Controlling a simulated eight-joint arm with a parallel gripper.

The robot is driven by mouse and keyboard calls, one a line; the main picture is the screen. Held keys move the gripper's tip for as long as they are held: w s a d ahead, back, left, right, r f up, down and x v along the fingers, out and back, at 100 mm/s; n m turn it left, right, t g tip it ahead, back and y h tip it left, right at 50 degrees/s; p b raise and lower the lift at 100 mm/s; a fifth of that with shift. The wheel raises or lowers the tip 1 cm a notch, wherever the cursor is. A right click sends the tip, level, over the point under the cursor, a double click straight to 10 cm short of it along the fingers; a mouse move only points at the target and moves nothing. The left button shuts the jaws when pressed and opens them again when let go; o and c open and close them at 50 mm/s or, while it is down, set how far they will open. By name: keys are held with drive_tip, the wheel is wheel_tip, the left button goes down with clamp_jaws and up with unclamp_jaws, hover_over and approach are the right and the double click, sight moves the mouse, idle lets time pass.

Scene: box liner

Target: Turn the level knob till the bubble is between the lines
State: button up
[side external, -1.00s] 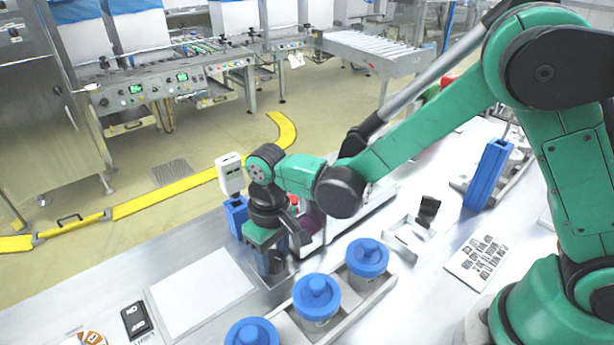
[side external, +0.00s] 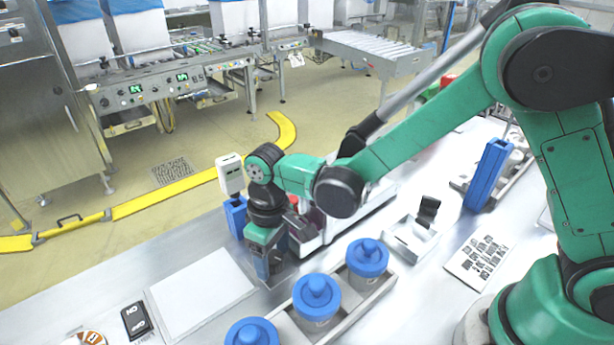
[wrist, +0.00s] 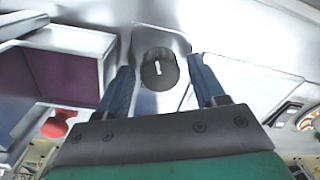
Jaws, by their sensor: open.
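The level knob (wrist: 158,74) is a dark round knob with a short white mark on its top, seen in the wrist view. My gripper (wrist: 161,64) is open, with one finger on each side of the knob. A gap shows between each finger and the knob in this view, so I cannot see contact. In the side external view my gripper (side external: 270,268) points down near the bench, left of the blue-lidded jars, and hides the knob. I cannot make out the bubble or its lines in either view.
Blue-lidded jars (side external: 317,296) stand in a tray just right of my gripper. A white sheet (side external: 200,292) lies to the left, with a black switch plate (side external: 136,320) beside it. A white box with a purple panel (wrist: 62,75) is close on the left in the wrist view.

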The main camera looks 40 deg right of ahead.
sight(276, 254)
drive_tip(key=n, duration=0.6)
wheel_tip(276, 254, up, 18)
drive_tip(key=s+d+m+t, duration=0.3)
drive_tip(key=d+m, duration=0.2)
drive_tip(key=d, duration=0.2)
drive_tip(key=s+d+m+t, duration=0.3)
drive_tip(key=d+m+t, duration=0.1)
drive_tip(key=d, duration=0.3)
drive_tip(key=shift+d+m, duration=0.15)
drive_tip(key=shift+m, duration=0.65)
wheel_tip(276, 254, down, 5)
drive_tip(key=shift+s, duration=0.1)
